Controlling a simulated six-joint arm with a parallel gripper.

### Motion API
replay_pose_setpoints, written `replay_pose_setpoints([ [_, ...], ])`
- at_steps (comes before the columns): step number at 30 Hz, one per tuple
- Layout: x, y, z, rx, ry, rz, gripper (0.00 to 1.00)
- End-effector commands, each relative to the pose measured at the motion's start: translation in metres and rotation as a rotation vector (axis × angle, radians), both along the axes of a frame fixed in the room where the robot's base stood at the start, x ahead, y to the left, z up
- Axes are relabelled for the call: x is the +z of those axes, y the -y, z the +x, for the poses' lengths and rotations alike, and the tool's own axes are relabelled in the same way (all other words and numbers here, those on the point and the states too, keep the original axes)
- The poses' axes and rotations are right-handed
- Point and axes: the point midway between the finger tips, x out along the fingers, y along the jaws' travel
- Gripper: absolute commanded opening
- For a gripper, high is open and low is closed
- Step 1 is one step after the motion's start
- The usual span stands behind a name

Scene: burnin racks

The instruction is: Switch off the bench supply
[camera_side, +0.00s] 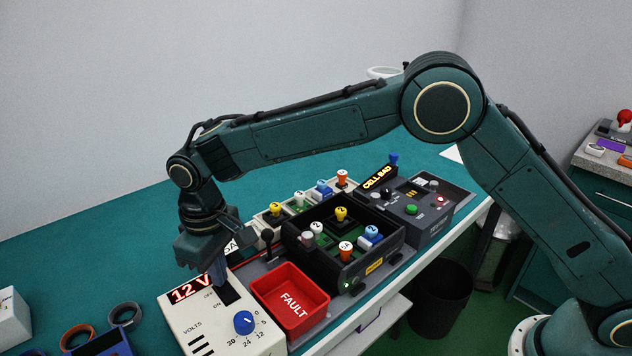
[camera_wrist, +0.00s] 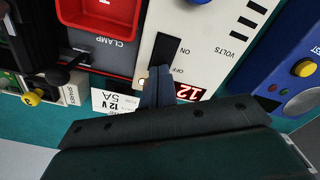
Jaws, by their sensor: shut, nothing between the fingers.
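The bench supply (camera_side: 205,325) is a cream box at the front of the bench, with a lit red "12 V" display (camera_side: 190,289), a blue volts knob (camera_side: 244,322) and a black on/off switch (camera_side: 230,295). In the wrist view the supply (camera_wrist: 209,43) shows its switch (camera_wrist: 166,48) between the ON and OFF labels. My gripper (camera_side: 222,288) is shut and empty, pointing down at the switch. In the wrist view its fingertips (camera_wrist: 160,70) overlap the switch's OFF end. I cannot tell whether they touch it. The fingers hide part of the switch.
A red FAULT bin (camera_side: 290,300) stands right beside the supply. Behind it are a black carrier (camera_side: 300,245) with several coloured plugs and a grey tester (camera_side: 450,205) reading "CELL BAD". A clamp lever (camera_side: 267,238) rises near my gripper. Rings (camera_side: 125,315) lie at the left.

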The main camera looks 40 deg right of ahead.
Motion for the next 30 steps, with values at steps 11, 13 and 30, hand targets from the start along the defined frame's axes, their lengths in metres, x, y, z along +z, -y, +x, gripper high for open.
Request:
replay_pose_setpoints([
  [11,-0.0043,0.0001,-0.0002,0.000,-0.001,0.000,0.00],
  [13,-0.0051,0.0001,-0.0002,0.000,-0.001,0.000,0.00],
  [30,0.0000,-0.0001,0.0000,0.000,0.000,0.000,0.00],
])
